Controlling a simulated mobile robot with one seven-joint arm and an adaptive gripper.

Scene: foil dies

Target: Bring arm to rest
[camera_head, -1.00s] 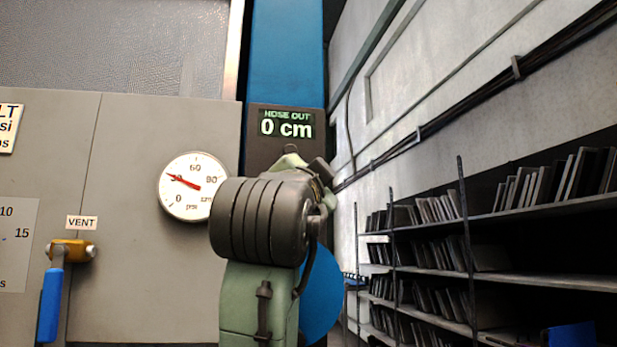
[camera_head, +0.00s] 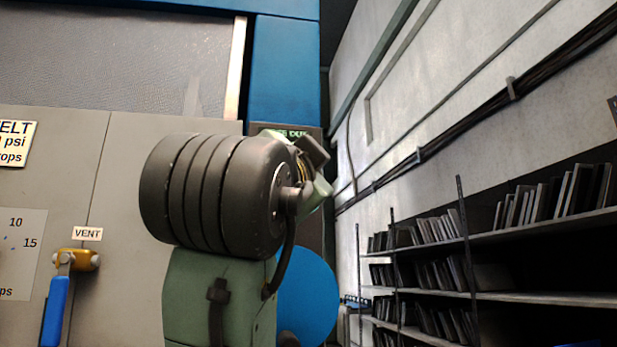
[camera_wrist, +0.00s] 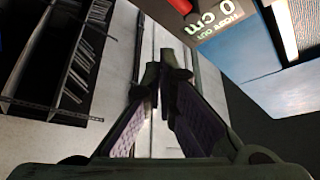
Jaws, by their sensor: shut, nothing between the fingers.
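My arm, green with a dark ribbed joint, rises in front of the grey machine panel (camera_head: 122,180) in the head view.
A vent valve with a blue handle (camera_head: 55,308) is at the lower left. A blue column (camera_head: 285,75) and a blue disc (camera_head: 307,295) are by my arm. Shelves of dark plates (camera_head: 440,270) line the right wall, which carries cables (camera_head: 470,115).

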